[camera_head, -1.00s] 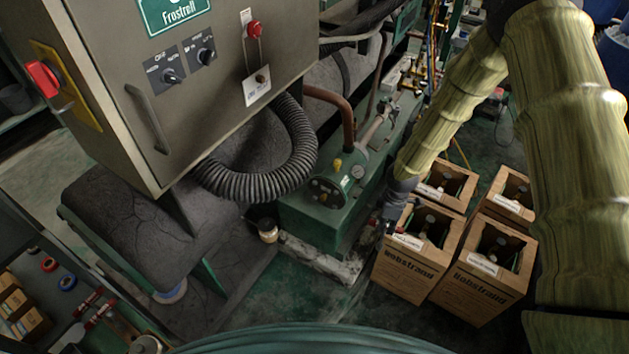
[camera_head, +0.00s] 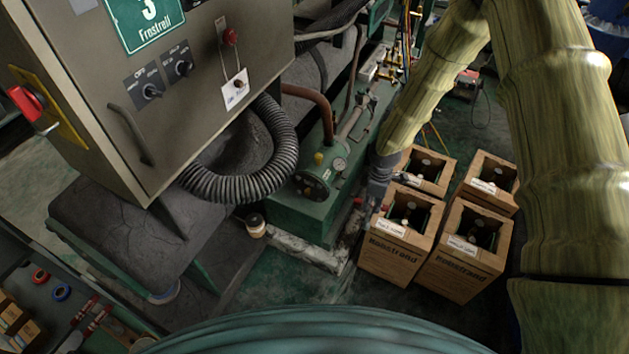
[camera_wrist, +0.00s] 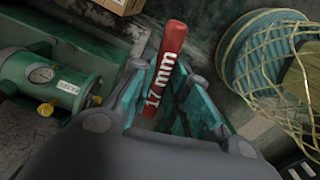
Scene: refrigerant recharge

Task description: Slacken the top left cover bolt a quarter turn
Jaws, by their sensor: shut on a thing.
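My gripper (camera_head: 374,194) is shut on the red handle of a 17 mm wrench (camera_wrist: 167,62), seen best in the wrist view. The wrench's jaw end is hidden by the fingers or out of the wrist view. The green cylindrical unit with a round end cover (camera_head: 316,180) lies left of my gripper in the head view, apart from it. In the wrist view the green unit (camera_wrist: 50,82) with its gauge and brass fittings is at the left. The separate cover bolts are too small to tell apart.
Wooden crates (camera_head: 395,258) with bottles stand right beside and below my gripper. A grey cabinet (camera_head: 170,100) and ribbed hose (camera_head: 240,185) are left of the unit. A small jar (camera_head: 256,226) stands on the floor.

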